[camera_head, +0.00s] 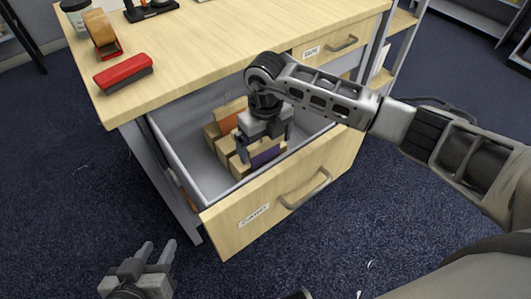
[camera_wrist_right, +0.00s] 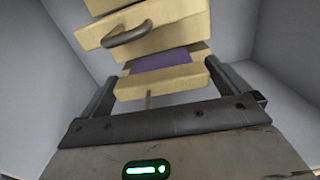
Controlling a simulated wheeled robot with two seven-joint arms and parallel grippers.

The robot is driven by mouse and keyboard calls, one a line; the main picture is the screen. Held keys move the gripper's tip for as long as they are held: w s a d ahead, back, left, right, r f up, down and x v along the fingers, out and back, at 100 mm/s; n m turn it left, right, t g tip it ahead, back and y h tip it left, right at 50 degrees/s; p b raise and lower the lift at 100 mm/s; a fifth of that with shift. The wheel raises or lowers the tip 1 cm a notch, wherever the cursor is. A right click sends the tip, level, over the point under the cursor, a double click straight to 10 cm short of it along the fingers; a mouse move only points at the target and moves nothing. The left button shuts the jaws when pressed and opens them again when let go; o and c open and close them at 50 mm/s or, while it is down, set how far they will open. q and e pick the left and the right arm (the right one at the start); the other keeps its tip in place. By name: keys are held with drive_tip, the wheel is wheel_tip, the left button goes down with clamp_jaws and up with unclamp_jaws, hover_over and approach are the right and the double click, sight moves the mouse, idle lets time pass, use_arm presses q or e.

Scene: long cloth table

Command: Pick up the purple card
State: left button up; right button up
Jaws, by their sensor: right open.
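The purple card (camera_head: 266,157) stands in the open drawer (camera_head: 188,180) among light wooden blocks. In the right wrist view the purple card (camera_wrist_right: 162,62) shows as a band between two wooden pieces. My right gripper (camera_head: 264,145) reaches down into the drawer, over the blocks at the purple card. Its fingers are open, one on each side of the wooden piece with the card in the right wrist view (camera_wrist_right: 166,76); contact cannot be told. The card's lower part is hidden. My left gripper (camera_head: 156,252) is open and empty, low outside the drawer.
An orange card (camera_head: 230,114) stands behind, among the blocks. The drawer's walls and front with its handle (camera_head: 306,190) surround the right gripper closely. On the desk top (camera_head: 200,50) are a red stapler (camera_head: 123,74) and a tape dispenser (camera_head: 102,36). The dark floor is clear at front.

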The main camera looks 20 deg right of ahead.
drive_tip(key=c, duration=0.7)
